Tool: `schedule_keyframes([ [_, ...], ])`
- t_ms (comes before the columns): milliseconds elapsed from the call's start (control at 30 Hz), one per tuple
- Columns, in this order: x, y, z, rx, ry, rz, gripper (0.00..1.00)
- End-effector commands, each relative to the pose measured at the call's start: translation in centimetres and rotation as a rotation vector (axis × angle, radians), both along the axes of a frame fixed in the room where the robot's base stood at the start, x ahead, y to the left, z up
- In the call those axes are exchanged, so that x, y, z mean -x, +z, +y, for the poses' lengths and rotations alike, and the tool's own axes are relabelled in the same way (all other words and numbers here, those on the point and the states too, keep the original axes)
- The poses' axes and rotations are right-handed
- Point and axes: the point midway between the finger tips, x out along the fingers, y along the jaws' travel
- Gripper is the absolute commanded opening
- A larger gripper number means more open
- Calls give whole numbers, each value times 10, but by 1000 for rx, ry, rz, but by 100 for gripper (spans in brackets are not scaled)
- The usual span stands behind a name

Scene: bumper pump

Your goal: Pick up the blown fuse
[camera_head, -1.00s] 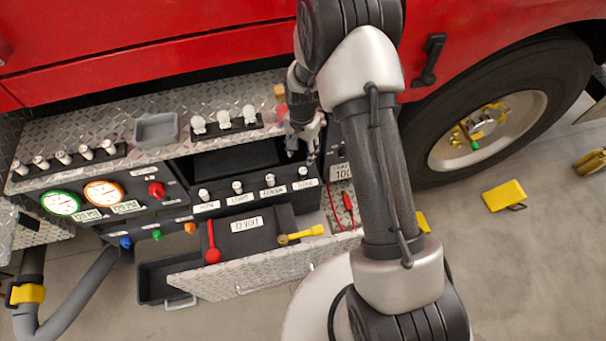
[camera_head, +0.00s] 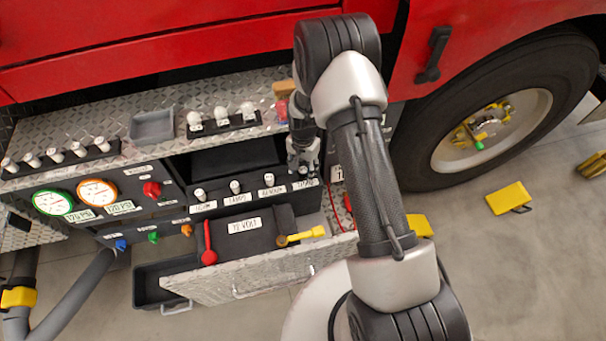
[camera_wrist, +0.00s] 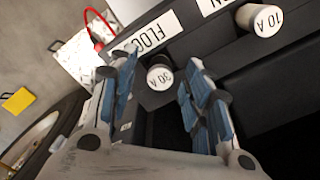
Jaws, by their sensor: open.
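My gripper (camera_head: 304,168) points down over the right end of the dark fuse block. In the wrist view my gripper (camera_wrist: 162,67) is open, with a blue-padded finger on either side of a round fuse cap marked 30 A (camera_wrist: 160,77), beside a label reading FLOOD. The fingers look apart from the cap. In the head view that fuse is mostly hidden by my gripper. Other white-capped fuses stand to its left: left (camera_head: 200,195), middle (camera_head: 235,187) and right (camera_head: 269,180). Another cap in the wrist view reads 10 A (camera_wrist: 259,19). I see no blown mark.
A rack of several white-capped fuses (camera_head: 57,155) stands at the left of the tread-plate shelf. A grey tray (camera_head: 152,126) and a bulb rack (camera_head: 222,124) are behind the block.

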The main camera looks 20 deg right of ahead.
Motion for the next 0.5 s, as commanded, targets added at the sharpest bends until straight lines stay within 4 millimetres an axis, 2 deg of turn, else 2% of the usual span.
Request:
schedule_keyframes([
  [67, 0, 1, 0, 0, 0, -1, 45],
  [500, 0, 1, 0, 0, 0, 0, 16],
])
